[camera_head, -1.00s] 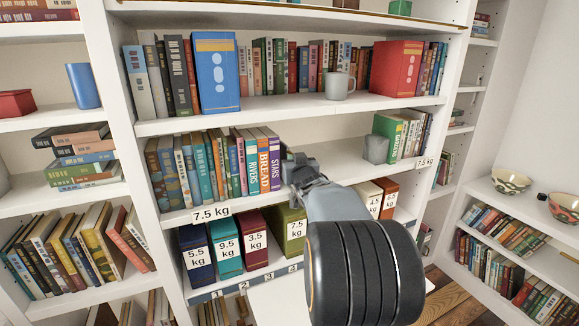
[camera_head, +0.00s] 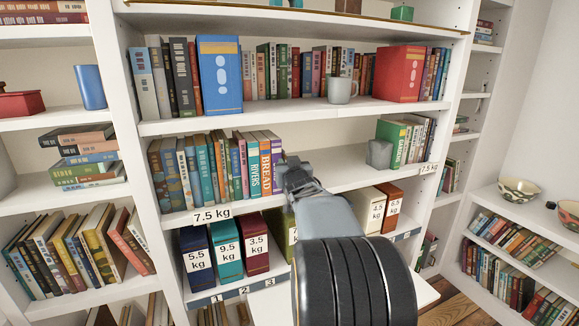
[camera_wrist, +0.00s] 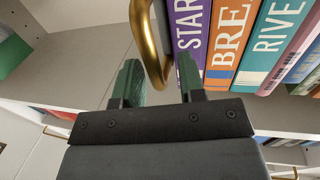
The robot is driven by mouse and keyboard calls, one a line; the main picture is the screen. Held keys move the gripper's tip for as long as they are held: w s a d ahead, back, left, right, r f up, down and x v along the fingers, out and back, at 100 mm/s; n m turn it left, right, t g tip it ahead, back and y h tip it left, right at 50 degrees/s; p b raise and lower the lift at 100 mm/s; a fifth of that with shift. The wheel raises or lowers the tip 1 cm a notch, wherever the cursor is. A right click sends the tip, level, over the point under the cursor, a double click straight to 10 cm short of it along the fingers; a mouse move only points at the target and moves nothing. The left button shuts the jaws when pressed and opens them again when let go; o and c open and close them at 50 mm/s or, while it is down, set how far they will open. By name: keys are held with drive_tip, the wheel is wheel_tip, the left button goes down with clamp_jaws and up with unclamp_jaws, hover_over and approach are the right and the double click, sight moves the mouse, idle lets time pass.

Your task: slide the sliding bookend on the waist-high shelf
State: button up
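The waist-high shelf (camera_head: 340,181) carries a row of books ending at the right in a purple one. The sliding bookend shows in the wrist view as a curved brass handle (camera_wrist: 148,40) with a narrow dark strip beside the purple book; my gripper hides it in the head view. My gripper (camera_head: 290,165) is in front of the row's right end. In the wrist view, my gripper (camera_wrist: 160,78) has its green fingers apart, with the lower bend of the handle between them. A gap shows beside each finger, though contact in depth is unclear.
Right of my gripper the shelf is bare up to a grey block (camera_head: 379,153) beside a green book (camera_head: 391,142). Weight-labelled boxes, such as a teal one (camera_head: 227,255), stand on the shelf below. The shelf above holds books and a mug (camera_head: 341,90).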

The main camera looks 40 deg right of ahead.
drive_tip(key=v, duration=1.3)
drive_tip(key=shift+s+a, duration=0.2)
drive_tip(key=shift+s, duration=0.15)
drive_tip(key=shift+f, duration=0.15)
drive_tip(key=s+a+f+g+y+p, duration=0.1)
drive_tip(key=s+a+f+g, duration=0.1)
drive_tip(key=s+f+g, duration=0.3)
drive_tip(key=a+f+g+y+p, duration=0.1)
drive_tip(key=a+f+g+p, duration=0.1)
drive_tip(key=f+g, duration=0.3)
drive_tip(key=s+a+n+g+y+p, duration=0.1)
drive_tip(key=s+a+n+y+p, duration=0.1)
drive_tip(key=a, duration=0.8)
drive_tip(key=s+a+n+g+y+p, duration=0.1)
drive_tip(key=s+a+n+y+p, duration=0.1)
drive_tip(key=a, duration=0.8)
drive_tip(key=f+n+y+p, duration=0.1)
drive_tip(key=y, duration=0.1)
drive_tip(key=shift+s+n+y, duration=0.15)
drive_tip(key=shift+n+y, duration=0.15)
drive_tip(key=shift+n, duration=0.1)
